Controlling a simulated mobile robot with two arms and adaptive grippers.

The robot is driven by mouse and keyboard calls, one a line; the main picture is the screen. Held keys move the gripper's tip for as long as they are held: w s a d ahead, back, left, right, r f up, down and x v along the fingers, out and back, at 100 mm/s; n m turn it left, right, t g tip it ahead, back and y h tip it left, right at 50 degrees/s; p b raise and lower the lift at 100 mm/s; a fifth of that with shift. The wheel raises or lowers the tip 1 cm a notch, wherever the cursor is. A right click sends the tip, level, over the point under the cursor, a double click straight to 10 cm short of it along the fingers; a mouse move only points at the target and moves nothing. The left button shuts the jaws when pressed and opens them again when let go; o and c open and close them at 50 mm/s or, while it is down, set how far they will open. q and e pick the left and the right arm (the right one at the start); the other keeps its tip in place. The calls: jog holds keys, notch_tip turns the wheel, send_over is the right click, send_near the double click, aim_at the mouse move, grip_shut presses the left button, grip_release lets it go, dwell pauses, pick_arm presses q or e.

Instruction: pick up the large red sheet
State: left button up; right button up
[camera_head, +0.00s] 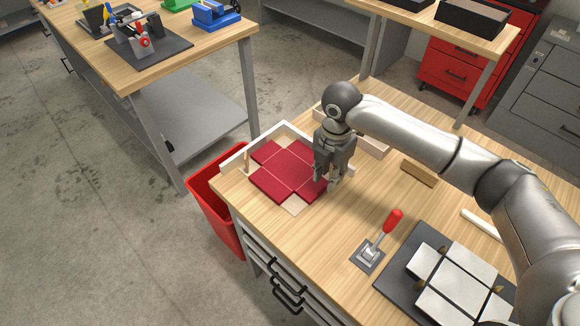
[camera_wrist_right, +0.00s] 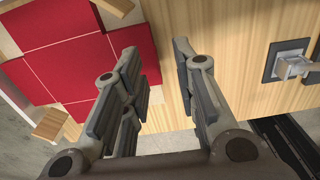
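The large red sheet (camera_head: 287,171) lies flat in a shallow light-wood tray (camera_head: 236,158) near the table's left corner. It is cross-shaped with crease lines. In the right wrist view the red sheet (camera_wrist_right: 70,52) fills the upper left. My right gripper (camera_head: 329,184) points down at the right side of the sheet and hides part of it. In the right wrist view the right gripper's fingers (camera_wrist_right: 160,90) stand apart with bare wood between them, and the sheet is to the left of them. I cannot tell the height above the table. My left gripper is not in view.
A lever with a red handle (camera_head: 392,220) stands on the table. A dark plate with white panels (camera_head: 442,290) lies at the lower right. A small wooden block (camera_head: 419,173) lies behind the lever. A red bin (camera_head: 215,205) stands on the floor beside the table.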

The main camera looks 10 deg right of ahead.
aim_at(325, 185)
jog(key=f, duration=0.2)
jog(key=f+p, duration=0.1)
jog(key=shift+w+a+f, duration=0.1)
jog(key=shift+w+f, duration=0.15)
jog(key=shift+f, duration=0.55)
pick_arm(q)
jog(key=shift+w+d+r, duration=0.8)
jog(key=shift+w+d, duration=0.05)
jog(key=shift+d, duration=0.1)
pick_arm(e)
grip_shut()
